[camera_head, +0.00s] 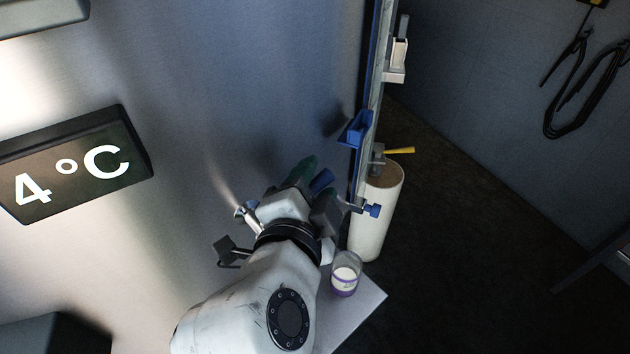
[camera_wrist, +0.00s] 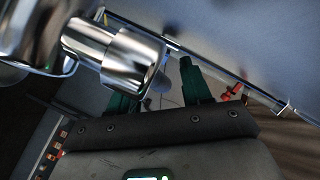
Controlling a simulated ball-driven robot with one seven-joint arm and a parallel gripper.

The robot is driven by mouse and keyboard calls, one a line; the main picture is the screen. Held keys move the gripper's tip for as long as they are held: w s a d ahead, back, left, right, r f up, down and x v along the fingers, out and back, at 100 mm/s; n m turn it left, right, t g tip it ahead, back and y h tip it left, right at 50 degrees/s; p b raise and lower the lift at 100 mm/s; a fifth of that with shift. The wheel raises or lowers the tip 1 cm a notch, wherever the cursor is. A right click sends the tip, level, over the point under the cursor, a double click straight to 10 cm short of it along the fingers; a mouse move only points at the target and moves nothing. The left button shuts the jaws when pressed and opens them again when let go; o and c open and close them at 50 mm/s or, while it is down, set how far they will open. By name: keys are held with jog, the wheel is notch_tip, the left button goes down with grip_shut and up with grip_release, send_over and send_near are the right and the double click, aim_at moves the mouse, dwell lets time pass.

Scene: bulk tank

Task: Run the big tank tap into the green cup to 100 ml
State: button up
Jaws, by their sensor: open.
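My gripper (camera_head: 316,178) is open in front of the tank wall (camera_head: 230,130) in the head view. Its two green fingers lie either side of a small blue piece (camera_head: 322,181), perhaps a tap handle; I cannot tell whether they touch it. In the wrist view my gripper (camera_wrist: 160,82) has its fingers apart, partly hidden by a large chrome pipe, perhaps the big tap (camera_wrist: 118,58). No green cup can be made out. A clear cup with a purple band (camera_head: 346,274) and white liquid in it stands right of my wrist; its level cannot be read.
The purple-banded cup stands on a pale board (camera_head: 358,309). A small blue-handled tap (camera_head: 373,210) is beside a white cylinder (camera_head: 378,215) with a yellow lever (camera_head: 399,151). A blue bracket (camera_head: 355,130) is above. A 4 °C display (camera_head: 75,165) is at left. Dark floor at right is open.

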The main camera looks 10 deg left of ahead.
grip_shut()
dwell(0.5)
